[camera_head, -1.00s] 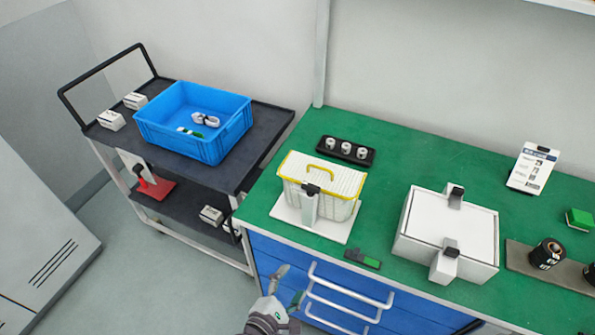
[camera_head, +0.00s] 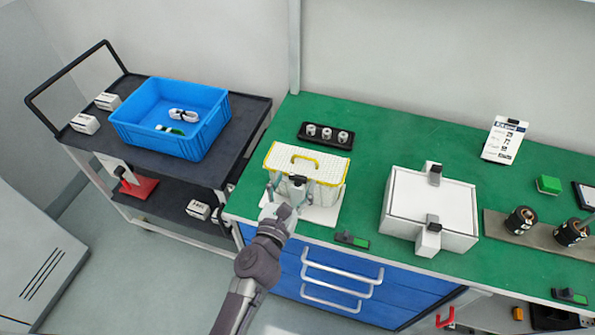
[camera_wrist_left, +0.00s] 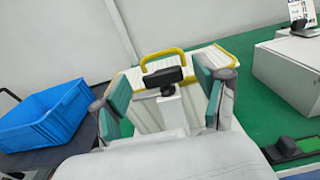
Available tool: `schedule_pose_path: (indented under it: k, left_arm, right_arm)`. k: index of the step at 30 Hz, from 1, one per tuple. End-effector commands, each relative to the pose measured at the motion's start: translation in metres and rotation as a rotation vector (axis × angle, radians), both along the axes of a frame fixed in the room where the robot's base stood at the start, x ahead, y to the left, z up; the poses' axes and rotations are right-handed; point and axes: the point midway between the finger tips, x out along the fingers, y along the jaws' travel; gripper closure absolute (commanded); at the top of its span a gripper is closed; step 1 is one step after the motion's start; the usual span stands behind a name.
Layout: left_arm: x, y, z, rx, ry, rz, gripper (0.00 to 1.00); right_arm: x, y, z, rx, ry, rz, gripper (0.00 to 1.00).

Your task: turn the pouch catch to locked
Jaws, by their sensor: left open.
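The pouch (camera_head: 325,170) is a white ribbed case with yellow edging and a yellow handle, standing on a white base plate (camera_head: 322,214) near the bench's front edge. Its black catch (camera_head: 298,180) sits on a white post at the front. In the left wrist view the catch (camera_wrist_left: 163,76) lies crosswise, with a finger on either side and gaps between. My left gripper (camera_head: 289,189) is open in front of the post and holds nothing. It also shows in the left wrist view (camera_wrist_left: 168,92). My right gripper is not in view.
A white box (camera_head: 430,205) with black-topped catches stands to the right on the green bench. A black tray (camera_head: 326,135) with white cylinders lies behind the pouch. A small green and black device (camera_head: 351,240) lies front right. A blue bin (camera_head: 170,117) sits on the cart.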

Motion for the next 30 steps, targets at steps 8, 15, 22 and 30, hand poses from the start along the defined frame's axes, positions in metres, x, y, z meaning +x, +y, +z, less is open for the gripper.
schedule_pose_path:
  k: [8, 15, 22, 30]
  left_arm:
    - [0.024, -0.009, 0.0, 0.001, 0.0, 0.0, 0.27]
    - [0.025, -0.009, -0.001, 0.001, 0.0, 0.0, 0.27]
    - [0.025, -0.009, -0.001, 0.001, 0.0, 0.0, 0.57]
    - [0.025, -0.009, 0.0, 0.002, -0.001, -0.002, 0.88]
  right_arm:
    - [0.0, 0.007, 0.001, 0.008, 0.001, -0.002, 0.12]
    - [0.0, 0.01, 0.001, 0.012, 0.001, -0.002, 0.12]
    - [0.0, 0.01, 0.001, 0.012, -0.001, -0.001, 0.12]
    - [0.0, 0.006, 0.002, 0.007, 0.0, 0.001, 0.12]
